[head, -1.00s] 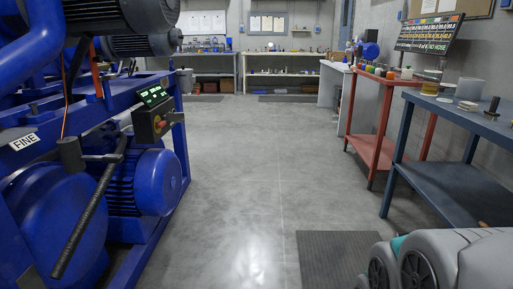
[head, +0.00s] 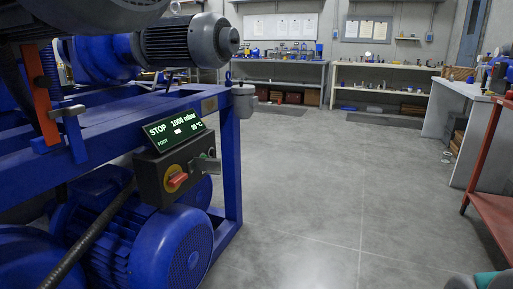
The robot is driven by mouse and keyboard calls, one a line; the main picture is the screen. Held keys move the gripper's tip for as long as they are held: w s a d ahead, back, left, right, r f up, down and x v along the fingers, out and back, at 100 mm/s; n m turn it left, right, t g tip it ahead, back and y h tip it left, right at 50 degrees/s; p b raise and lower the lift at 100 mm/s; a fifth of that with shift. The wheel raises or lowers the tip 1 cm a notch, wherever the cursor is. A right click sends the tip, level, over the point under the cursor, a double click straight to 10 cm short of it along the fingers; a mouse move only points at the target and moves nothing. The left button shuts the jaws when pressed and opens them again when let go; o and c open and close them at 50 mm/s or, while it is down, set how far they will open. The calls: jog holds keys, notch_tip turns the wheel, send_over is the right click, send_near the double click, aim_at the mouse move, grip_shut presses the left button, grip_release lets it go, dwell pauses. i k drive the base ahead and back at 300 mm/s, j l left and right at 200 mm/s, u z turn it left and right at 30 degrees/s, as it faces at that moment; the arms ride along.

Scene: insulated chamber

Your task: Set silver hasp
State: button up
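I cannot pick out a silver hasp for certain. A dark control box (head: 178,170) is mounted on the blue machine frame at the left. It has a red rotary switch (head: 177,180) on a yellow plate and a lit display (head: 178,133) reading "STOP 1000 mbar" and "20 °C". A small grey fitting (head: 206,164) sticks out from the box's right side; it is too small to tell what it is. My gripper is not in view, so its state and what it may hold are hidden.
Blue pump machinery (head: 160,235) fills the left side. The grey floor (head: 310,200) is clear through the middle. A red table (head: 492,205) stands at the right edge. Shelved benches (head: 290,85) with small items line the back wall, and a pale bench (head: 450,115) stands at right.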

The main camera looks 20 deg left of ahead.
aim_at(213, 166)
jog(key=i+u, duration=0.45)
jog(key=i+l+u, duration=0.2)
jog(key=i+u, duration=0.25)
jog(key=i+l+u, duration=1.1)
jog(key=u, duration=0.25)
jog(key=i+l+u, duration=0.15)
jog(key=l+u, duration=0.15)
jog(key=u, duration=0.15)
jog(key=i+l+u, duration=0.1)
jog(key=l+u, duration=0.2)
jog(key=u, duration=0.15)
jog(key=l+u, duration=0.7)
jog(key=u, duration=0.2)
jog(key=k+l+u, duration=0.25)
jog(key=l, duration=0.25)
